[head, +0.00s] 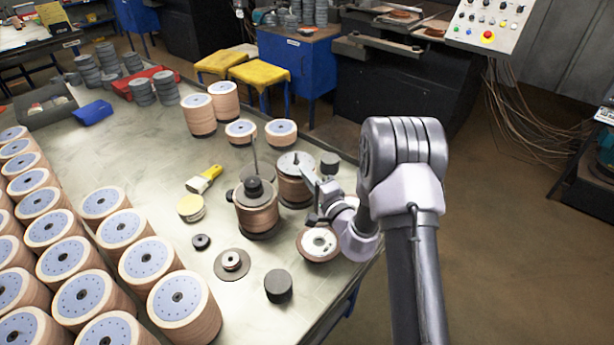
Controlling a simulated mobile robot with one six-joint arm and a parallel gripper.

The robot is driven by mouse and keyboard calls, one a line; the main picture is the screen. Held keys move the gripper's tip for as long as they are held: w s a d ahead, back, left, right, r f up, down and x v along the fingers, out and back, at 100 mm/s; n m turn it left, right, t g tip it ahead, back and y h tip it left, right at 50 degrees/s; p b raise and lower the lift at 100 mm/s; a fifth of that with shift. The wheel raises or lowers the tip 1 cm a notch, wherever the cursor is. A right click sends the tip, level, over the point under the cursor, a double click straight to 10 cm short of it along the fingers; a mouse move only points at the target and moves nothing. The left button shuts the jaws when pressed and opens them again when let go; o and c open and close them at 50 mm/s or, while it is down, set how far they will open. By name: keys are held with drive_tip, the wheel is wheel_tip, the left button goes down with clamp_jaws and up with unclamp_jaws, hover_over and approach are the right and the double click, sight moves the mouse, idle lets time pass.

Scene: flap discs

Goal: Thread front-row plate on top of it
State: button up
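Stacks of brown flap discs with pale blue-grey perforated tops stand in rows at the left; one front-row stack (185,308) is nearest the middle. A spindle stack (257,214) with a dark hub and an upright rod stands mid-table. Just behind it, to its right, stands another stack (293,188) with a grey top plate (295,164). A low disc stack (318,245) with a light centre lies near the table's right edge. My gripper (312,182) is beside the grey-topped stack, at its right. Its fingers are small and partly hidden, so its opening and any hold are unclear.
A yellow-handled brush (204,180), yellowish round pads (190,208), a flanged washer (232,264), a small black ring (201,242) and a black cylinder (279,286) lie on the table (150,160). More stacks (198,114) stand behind. The left-middle tabletop is clear.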

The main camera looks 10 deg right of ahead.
drive_tip(key=o, duration=0.3)
drive_tip(key=shift+s+f, duration=0.15)
drive_tip(key=shift+s, duration=0.05)
drive_tip(key=v, duration=1.7)
drive_tip(key=shift+r+b, duration=0.35)
drive_tip(key=shift+b, duration=0.05)
